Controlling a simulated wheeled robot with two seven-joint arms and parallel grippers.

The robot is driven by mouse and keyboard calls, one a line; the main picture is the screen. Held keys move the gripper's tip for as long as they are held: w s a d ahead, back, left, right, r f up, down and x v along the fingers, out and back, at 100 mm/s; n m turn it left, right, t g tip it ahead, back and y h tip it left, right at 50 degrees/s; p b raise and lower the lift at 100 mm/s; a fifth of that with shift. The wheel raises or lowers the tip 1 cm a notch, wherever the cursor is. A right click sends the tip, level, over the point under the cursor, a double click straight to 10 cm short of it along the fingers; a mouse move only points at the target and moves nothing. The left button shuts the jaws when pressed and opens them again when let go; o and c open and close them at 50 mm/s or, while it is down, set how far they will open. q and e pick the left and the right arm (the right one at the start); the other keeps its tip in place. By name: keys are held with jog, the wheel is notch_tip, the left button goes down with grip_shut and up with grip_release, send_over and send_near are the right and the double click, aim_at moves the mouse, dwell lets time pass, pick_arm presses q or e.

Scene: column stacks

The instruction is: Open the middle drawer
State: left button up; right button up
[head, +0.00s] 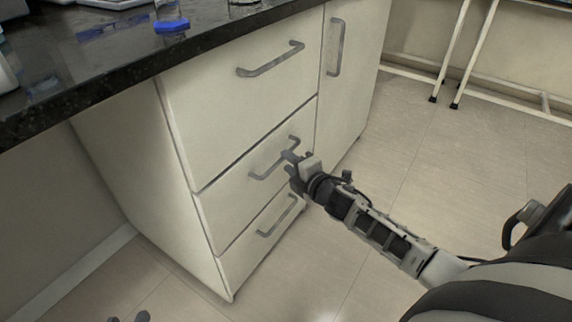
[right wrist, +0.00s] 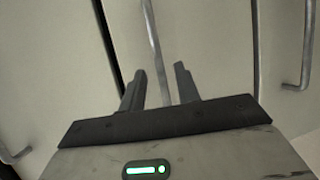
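The middle drawer (head: 225,205) is a cream front in the cabinet and looks shut. Its grey bar handle (head: 262,173) shows in the head view, partly hidden by my right gripper (head: 292,160). In the right wrist view the handle (right wrist: 153,45) runs between the two fingers of my right gripper (right wrist: 158,85). The fingers stand apart, one on each side of the bar, with gaps showing; I cannot tell whether either touches it. My left gripper (head: 129,318) shows only its tips at the bottom left edge, spread apart and far from the drawer.
The top drawer (head: 235,105) and bottom drawer (head: 245,250) look shut. A cabinet door (head: 350,60) stands to the right. A dark countertop (head: 110,60) overhangs at upper left, with a blue-based glass item (head: 170,25) on it. The floor (head: 420,170) in front is clear.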

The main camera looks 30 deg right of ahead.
jog(key=shift+w+f, duration=0.2)
jog(key=shift+w, duration=0.9)
grip_shut()
jog(key=shift+s, duration=0.1)
